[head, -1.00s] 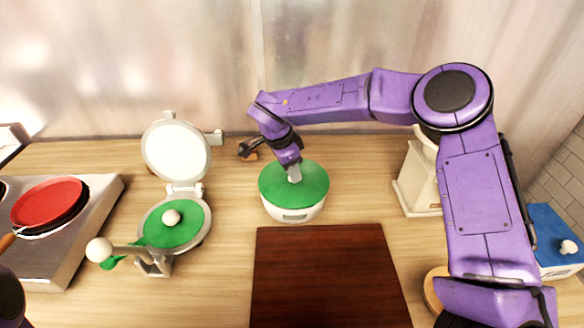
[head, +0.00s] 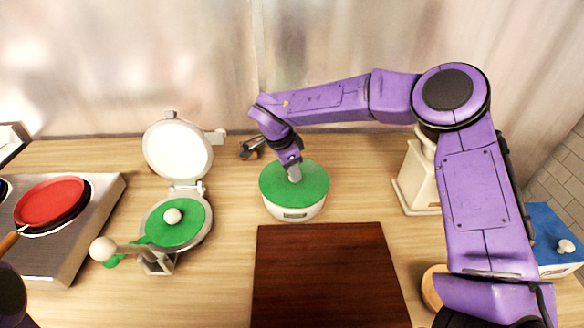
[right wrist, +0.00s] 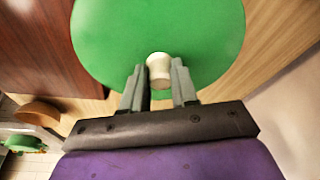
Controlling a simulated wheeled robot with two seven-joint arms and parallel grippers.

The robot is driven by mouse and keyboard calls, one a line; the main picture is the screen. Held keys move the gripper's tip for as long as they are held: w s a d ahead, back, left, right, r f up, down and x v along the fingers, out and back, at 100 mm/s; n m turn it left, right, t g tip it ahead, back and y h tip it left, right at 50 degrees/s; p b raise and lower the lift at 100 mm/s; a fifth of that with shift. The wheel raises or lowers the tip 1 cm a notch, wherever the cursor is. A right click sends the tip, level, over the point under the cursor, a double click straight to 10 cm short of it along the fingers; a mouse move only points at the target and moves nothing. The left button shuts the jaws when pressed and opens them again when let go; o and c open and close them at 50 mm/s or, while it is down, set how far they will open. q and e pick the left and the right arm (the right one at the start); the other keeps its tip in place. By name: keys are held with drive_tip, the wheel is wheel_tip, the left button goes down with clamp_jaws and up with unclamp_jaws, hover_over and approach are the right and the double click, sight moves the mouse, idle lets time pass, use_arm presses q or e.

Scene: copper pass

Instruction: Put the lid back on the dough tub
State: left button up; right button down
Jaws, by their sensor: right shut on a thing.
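The dough tub (head: 293,213) is a round white tub on the counter, behind the dark board. Its green lid (head: 312,180) sits over the tub's top and looks level; I cannot tell whether it is fully seated. My right gripper (head: 293,173) comes down from above and is shut on the lid's pale knob. In the right wrist view the two fingers (right wrist: 158,88) stand on either side of the knob (right wrist: 159,68), with the green lid (right wrist: 105,38) beyond. My left gripper is not in view; only a dark piece of my left arm shows at the lower left edge.
A dark wooden board (head: 325,275) lies in front of the tub. An open press (head: 178,155) with a dough ball (head: 172,216) on green stands left. A stove with a red pan (head: 48,203) is far left. A white appliance (head: 415,180) and blue box (head: 552,235) are right.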

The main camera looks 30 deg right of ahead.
drive_tip(key=shift+p, duration=0.45)
idle(0.3)
idle(0.3)
drive_tip(key=shift+c, duration=1.5)
unclamp_jaws()
wheel_tip(320, 180, up, 7)
drive_tip(key=p, duration=0.7)
clamp_jaws()
